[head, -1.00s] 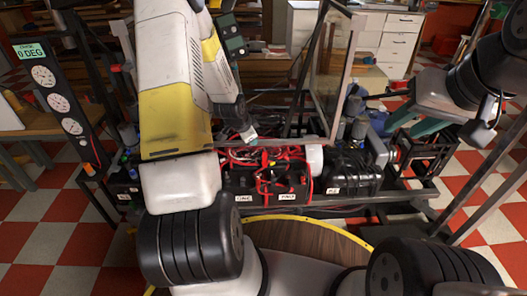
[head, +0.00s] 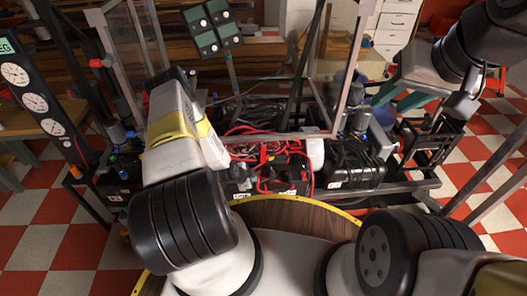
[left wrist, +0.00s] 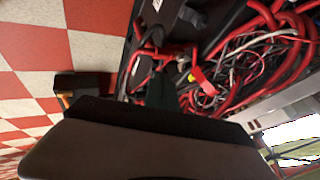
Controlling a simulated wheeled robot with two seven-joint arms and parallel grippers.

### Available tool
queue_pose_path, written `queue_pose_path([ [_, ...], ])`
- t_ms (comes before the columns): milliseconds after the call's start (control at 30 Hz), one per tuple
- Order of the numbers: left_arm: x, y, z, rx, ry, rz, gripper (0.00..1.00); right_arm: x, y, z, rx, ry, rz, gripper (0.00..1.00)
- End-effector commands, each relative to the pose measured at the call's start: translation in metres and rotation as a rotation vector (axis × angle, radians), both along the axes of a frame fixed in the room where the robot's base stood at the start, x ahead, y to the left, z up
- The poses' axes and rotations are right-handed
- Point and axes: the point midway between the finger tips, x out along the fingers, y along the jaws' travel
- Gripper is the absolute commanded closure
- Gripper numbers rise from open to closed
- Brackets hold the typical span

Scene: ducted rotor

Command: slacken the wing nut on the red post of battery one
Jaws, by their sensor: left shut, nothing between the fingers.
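Black battery boxes (head: 290,182) with white labels stand in the rig behind the round wooden platform, red cables across their tops. The labels are too small to read, so I cannot tell which is battery one. Neither a wing nut nor a red post can be made out. In the left wrist view, my left gripper's dark fingers (left wrist: 172,88) are shut and empty, just short of red cabling and a red piece (left wrist: 207,77). My left forearm hides that gripper in the head view. My right gripper (head: 462,104) is at the upper right, away from the batteries, its jaws unclear.
A clear panel in a metal frame (head: 350,85) rises behind the batteries. A gauge column (head: 40,103) stands at the left. Loose red cables (head: 262,152) crowd the battery tops. The wooden platform (head: 300,216) in front has some bare surface.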

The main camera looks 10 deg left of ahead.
Motion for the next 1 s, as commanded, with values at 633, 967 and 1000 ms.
queue_pose_path([
  [633, 0.070, -0.002, -0.047, 0.000, 0.002, 0.002, 1.00, 0.000, 0.000, 0.000, 0.000, 0.000, 0.000, 0.64],
  [967, 0.071, -0.002, -0.047, -0.001, 0.003, 0.001, 1.00, 0.000, 0.000, 0.000, 0.000, 0.000, 0.000, 0.64],
  [1000, 0.071, -0.002, -0.047, 0.000, 0.002, 0.002, 1.00, 0.000, 0.000, 0.000, 0.000, 0.000, 0.000, 0.64],
])
